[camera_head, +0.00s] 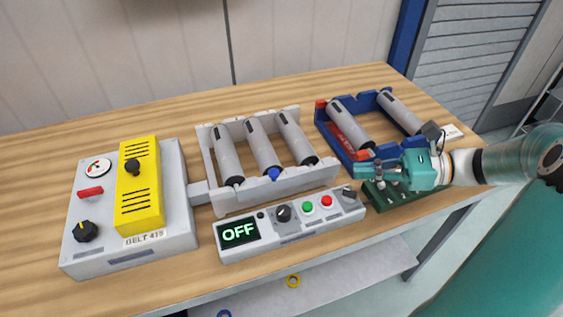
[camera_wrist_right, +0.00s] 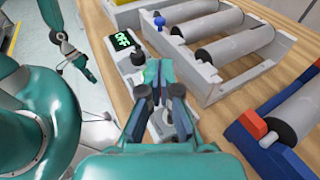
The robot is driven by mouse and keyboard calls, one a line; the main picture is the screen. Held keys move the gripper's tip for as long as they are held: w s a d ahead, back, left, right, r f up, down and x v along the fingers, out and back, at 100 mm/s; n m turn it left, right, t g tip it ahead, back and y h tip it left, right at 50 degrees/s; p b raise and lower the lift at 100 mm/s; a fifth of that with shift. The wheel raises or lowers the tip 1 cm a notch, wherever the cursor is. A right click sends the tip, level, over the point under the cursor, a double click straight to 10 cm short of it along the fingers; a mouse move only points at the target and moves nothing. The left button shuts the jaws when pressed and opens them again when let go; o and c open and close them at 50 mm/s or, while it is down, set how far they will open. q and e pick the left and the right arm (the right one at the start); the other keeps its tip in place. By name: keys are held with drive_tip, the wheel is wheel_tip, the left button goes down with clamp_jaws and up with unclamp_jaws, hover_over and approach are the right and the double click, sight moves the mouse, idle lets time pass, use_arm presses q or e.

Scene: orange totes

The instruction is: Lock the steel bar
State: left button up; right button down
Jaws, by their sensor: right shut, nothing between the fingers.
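No separate steel bar stands out. The steel-grey cylinders in view are rollers: several rollers (camera_head: 263,145) lie in a pale grey frame (camera_head: 228,203), and more rollers (camera_head: 349,122) lie in a blue frame with red-orange corners (camera_head: 324,121). The gripper hides part of that holder.
The panel's display (camera_head: 238,233) reads OFF, with knobs and green and red buttons beside it. A blue knob (camera_head: 273,174) sits on the pale frame. A grey box with a yellow cover (camera_head: 139,185), labelled BELT 419, stands left. Bare table (camera_head: 35,165) lies at far left.

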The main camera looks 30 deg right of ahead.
sight(292, 173)
drive_tip(key=p+x, duration=0.1)
drive_tip(key=x, duration=1.4)
drive_tip(key=shift+s+r, duration=0.1)
drive_tip(key=shift+r, duration=0.05)
use_arm(q)
drive_tip(key=shift+w+d+r, duration=0.1)
drive_tip(key=shift+d+r, duration=0.15)
drive_tip(key=shift+r, duration=0.35)
